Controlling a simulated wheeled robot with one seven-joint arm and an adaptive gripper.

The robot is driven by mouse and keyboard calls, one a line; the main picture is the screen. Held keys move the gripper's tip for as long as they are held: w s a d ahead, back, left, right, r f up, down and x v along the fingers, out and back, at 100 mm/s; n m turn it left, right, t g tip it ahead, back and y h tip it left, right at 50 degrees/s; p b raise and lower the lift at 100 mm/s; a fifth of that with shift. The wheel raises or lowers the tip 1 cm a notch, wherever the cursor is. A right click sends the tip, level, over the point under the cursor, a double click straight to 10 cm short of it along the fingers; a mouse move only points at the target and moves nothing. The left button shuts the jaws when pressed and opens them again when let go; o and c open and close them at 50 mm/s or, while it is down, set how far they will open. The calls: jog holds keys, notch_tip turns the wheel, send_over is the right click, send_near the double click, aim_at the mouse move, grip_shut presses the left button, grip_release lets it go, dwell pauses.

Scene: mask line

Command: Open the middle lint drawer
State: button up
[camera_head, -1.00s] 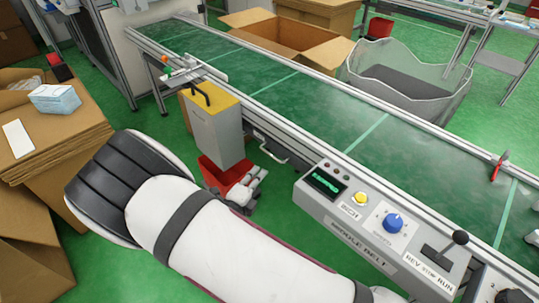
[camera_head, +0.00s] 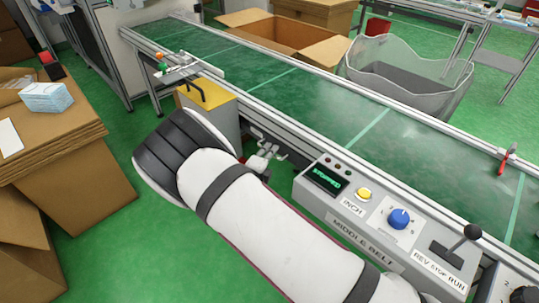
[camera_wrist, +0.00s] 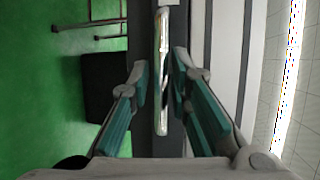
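The conveyor belt (camera_head: 300,92) runs diagonally across the head view. In the wrist view, a shiny metal bar handle (camera_wrist: 161,80) runs upright in the picture in front of a dark grey face. I take it for the drawer's handle, but no label shows which drawer it is. My gripper (camera_wrist: 160,68) is open, with one teal-padded finger on each side of the bar and small gaps visible. In the head view, my gripper (camera_head: 263,158) is beside the belt's near side, left of the control panel. My arm hides much of the area below.
The middle belt control panel (camera_head: 385,222) with its knob and lever is right of my gripper. A yellow-topped box (camera_head: 212,98) with a black handle stands close on the left. Cardboard boxes (camera_head: 50,125) are at far left. Green floor shows between.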

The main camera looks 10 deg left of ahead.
jog(key=shift+w, duration=0.25)
jog(key=shift+d, duration=0.1)
grip_shut()
jog(key=shift+s, duration=0.15)
jog(key=s+a+p, duration=0.3)
jog(key=s+a, duration=1)
jog(key=s, duration=0.4)
jog(key=shift+s+a, duration=0.25)
jog(key=shift+a, duration=0.15)
